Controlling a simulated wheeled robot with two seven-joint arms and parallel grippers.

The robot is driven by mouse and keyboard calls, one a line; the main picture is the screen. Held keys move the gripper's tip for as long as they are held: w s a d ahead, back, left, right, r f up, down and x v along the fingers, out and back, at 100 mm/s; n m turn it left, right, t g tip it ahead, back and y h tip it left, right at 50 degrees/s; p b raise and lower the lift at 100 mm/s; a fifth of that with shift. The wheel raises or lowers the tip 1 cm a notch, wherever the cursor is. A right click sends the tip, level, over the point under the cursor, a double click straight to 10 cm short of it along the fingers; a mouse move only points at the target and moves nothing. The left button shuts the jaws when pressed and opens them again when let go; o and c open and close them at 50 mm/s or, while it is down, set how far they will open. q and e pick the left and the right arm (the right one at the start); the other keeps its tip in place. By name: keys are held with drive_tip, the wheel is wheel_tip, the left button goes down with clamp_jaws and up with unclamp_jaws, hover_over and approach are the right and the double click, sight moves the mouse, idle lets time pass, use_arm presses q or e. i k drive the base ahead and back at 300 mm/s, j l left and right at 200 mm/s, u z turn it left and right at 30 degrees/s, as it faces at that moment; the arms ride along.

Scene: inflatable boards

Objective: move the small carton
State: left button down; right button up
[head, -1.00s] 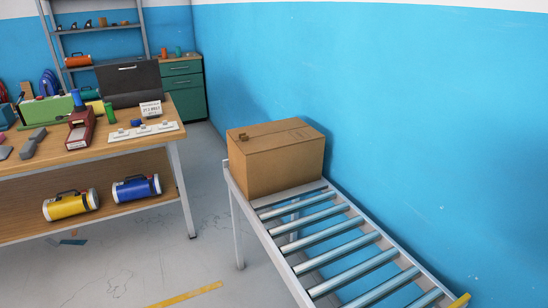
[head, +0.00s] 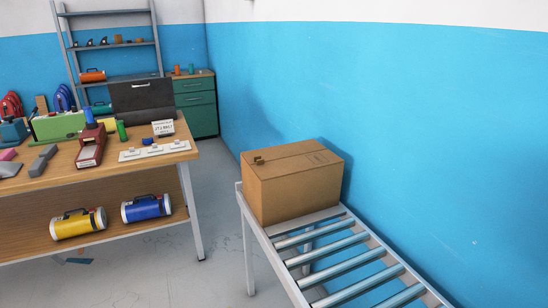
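A brown cardboard carton (head: 291,188) sits closed and upright at the far end of a roller conveyor (head: 246,210), close to the blue wall. A small brown piece, perhaps tape or a latch, shows at the top left of its lid. Neither of my grippers is in the head view, and nothing is touching the carton apart from the conveyor under it.
A wooden workbench (head: 120,175) with tools stands at the left, with a yellow cylinder (head: 78,223) and a blue cylinder (head: 146,208) on its lower shelf. A green cabinet (head: 195,105) and grey shelf rack (head: 110,43) stand behind. Floor is clear between bench and conveyor.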

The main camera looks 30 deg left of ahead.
sight(279, 200)
drive_tip(key=i+j, duration=0.15)
drive_tip(key=j, duration=0.2)
drive_tip(key=i+j+z, duration=0.1)
drive_tip(key=j, duration=0.3)
drive_tip(key=i+j, duration=0.25)
drive_tip(key=j, duration=0.15)
drive_tip(key=i+j+z, duration=0.1)
drive_tip(key=j, duration=0.25)
drive_tip(key=i+j+z, duration=0.1)
drive_tip(key=j, duration=0.3)
drive_tip(key=i+j, duration=0.25)
drive_tip(key=j, duration=0.15)
drive_tip(key=i+j+z, duration=0.1)
drive_tip(key=j, duration=0.35)
